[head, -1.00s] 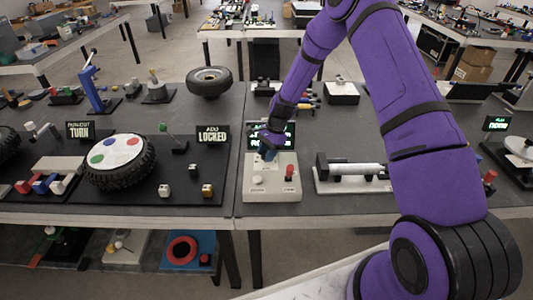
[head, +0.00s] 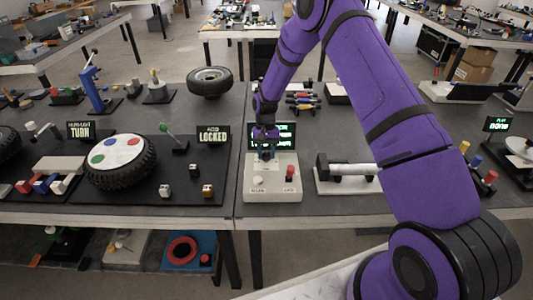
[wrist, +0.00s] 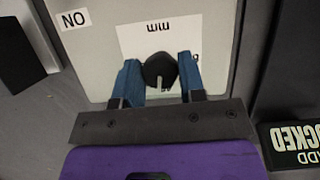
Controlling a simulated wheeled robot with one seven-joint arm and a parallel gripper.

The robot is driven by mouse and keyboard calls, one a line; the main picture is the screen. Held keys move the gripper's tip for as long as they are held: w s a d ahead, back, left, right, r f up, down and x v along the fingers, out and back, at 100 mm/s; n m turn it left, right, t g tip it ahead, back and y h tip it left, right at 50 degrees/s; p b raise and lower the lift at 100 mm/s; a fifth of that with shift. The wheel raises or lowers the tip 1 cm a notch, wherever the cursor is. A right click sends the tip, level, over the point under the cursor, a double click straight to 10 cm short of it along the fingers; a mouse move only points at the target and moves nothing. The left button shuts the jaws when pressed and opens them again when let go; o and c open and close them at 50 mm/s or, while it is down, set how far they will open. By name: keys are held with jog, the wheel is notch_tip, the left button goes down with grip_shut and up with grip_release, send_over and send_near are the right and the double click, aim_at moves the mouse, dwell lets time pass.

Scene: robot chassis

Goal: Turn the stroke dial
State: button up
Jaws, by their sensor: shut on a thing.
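The stroke dial is a round black knob with a white pointer line (wrist: 161,73), on the pale panel of a control box (wrist: 95,50). In the head view the box (head: 255,196) stands near the front of the bench, and my gripper hides the dial there. My gripper (wrist: 158,66) has blue fingers, one on each side of the dial, and is shut on it. In the head view my gripper (head: 265,153) points down at the back of the box. A white label with upside-down "mm" lies beside the dial.
A dark screen with green text (head: 286,133) stands behind the box, partly hidden by my arm. A red knob (head: 290,171) is on the box's right. A wheel with coloured spots (head: 120,160) is left; a white cylinder rig (head: 350,173) is right.

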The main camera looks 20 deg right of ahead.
jog(key=n+h, duration=0.2)
jog(key=n, duration=0.3)
jog(key=shift+a+n, duration=0.1)
jog(key=shift+n, duration=0.2)
jog(key=n+h, duration=0.1)
jog(key=n, duration=0.1)
jog(key=n+t+h, duration=0.1)
jog(key=n, duration=0.2)
jog(key=shift+n, duration=0.3)
jog(key=o, duration=0.9)
jog(key=v, duration=1)
jog(key=shift+w+a+r, duration=0.1)
jog(key=shift+a+r, duration=0.05)
jog(key=shift+r, duration=0.2)
